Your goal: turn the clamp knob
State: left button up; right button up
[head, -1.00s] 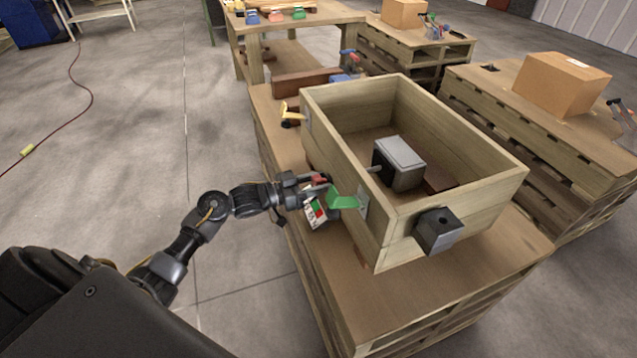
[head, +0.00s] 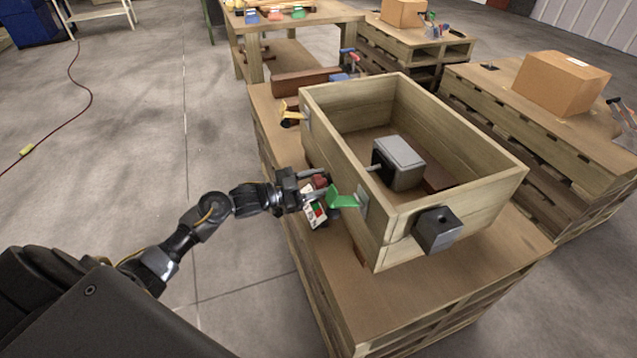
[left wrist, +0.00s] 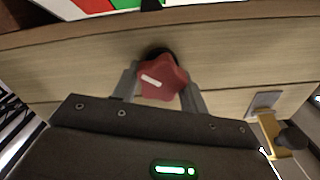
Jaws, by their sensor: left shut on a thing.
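The red clamp knob (head: 320,181) sits outside the left wall of the wooden crate (head: 415,212). In the left wrist view the lobed red knob (left wrist: 165,82) with a white mark lies between my two fingers, in front of the wooden wall. My left gripper (head: 314,184) is shut on this knob; its fingers (left wrist: 161,90) flank it on both sides. The knob's shaft behind it is mostly hidden. My right gripper shows in neither view.
A yellow lever (head: 292,115) is farther along the wall. A grey box (head: 400,162) is inside the crate. Free floor lies left.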

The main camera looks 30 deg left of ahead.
pick_arm(q)
jog(key=shift+m, duration=0.3)
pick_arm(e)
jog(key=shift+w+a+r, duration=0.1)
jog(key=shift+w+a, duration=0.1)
pick_arm(q)
jog(key=o, duration=1)
jog(key=shift+s, duration=0.1)
jog(key=v, duration=1)
jog(key=shift+s+a+p, duration=0.2)
jog(key=shift+s+p, duration=0.1)
jog(key=shift+p, duration=0.1)
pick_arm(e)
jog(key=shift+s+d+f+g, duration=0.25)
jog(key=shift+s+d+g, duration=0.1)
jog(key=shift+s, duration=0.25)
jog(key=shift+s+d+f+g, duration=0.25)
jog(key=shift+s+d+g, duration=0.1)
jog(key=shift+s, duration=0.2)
